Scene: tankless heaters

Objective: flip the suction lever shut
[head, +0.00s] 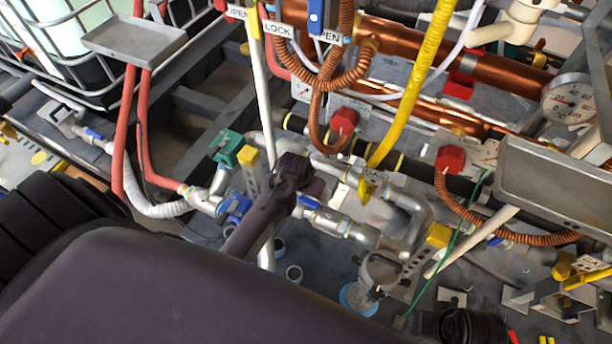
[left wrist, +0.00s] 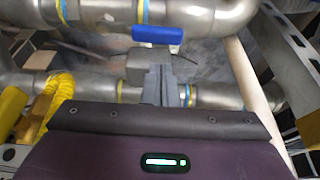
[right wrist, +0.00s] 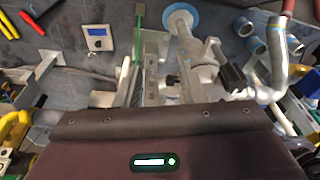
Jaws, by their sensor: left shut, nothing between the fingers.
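A blue valve lever (left wrist: 158,35) lies across a metal pipe in the left wrist view, just beyond my left gripper (left wrist: 160,72). The left gripper's fingers are shut and empty, pointing at the lever; a small gap seems to separate them. In the head view a blue handle (head: 309,202) shows beside the end of my left arm, whose fingertips are hidden there. Another blue valve handle (head: 235,208) sits to the left. No label tells which is the suction lever. In the right wrist view my right gripper's fingers do not stand out from the metal parts.
A yellow hose (head: 415,85) and copper coils cross the pipes behind. A green valve (head: 227,147) stands at the left. A grey tray (head: 555,185) overhangs the right side. In the right wrist view, a blue disc (right wrist: 180,18) and a green rod (right wrist: 138,35) are ahead.

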